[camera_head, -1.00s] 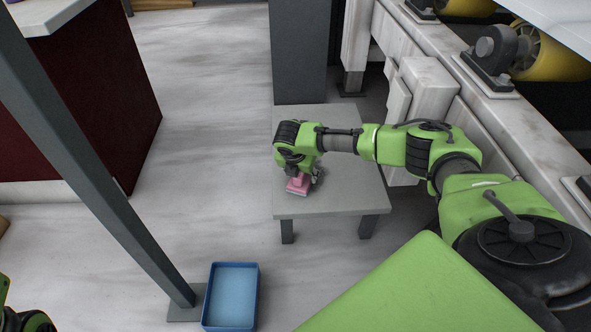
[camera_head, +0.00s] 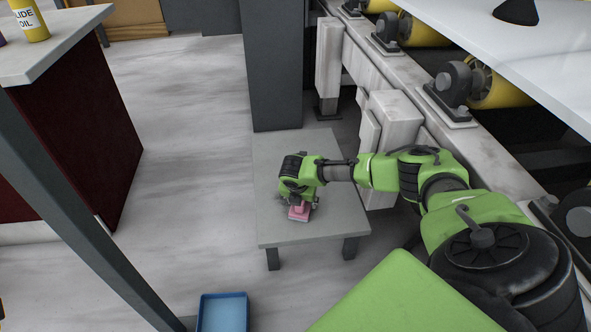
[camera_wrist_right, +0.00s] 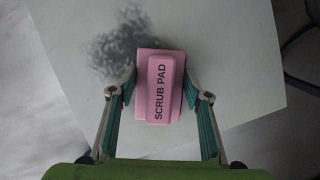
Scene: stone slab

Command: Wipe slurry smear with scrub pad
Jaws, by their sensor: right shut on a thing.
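The pink scrub pad (camera_wrist_right: 161,88), lettered SCRUB PAD, is in my right gripper (camera_wrist_right: 160,92). The gripper's two fingers close on its sides in the right wrist view. In the head view the pad (camera_head: 299,213) shows under my right gripper (camera_head: 298,204), at the low grey table (camera_head: 335,215). The dark speckled slurry smear (camera_wrist_right: 118,48) lies on the pale table top, up and left of the pad, partly behind the left finger and the pad's edge. The smear cannot be made out in the head view. My left gripper is out of view.
A grey post (camera_head: 75,215) slants across the left. A dark red cabinet (camera_head: 75,150) carries a yellow oil bottle (camera_head: 29,20). A roller conveyor (camera_head: 440,75) runs along the right.

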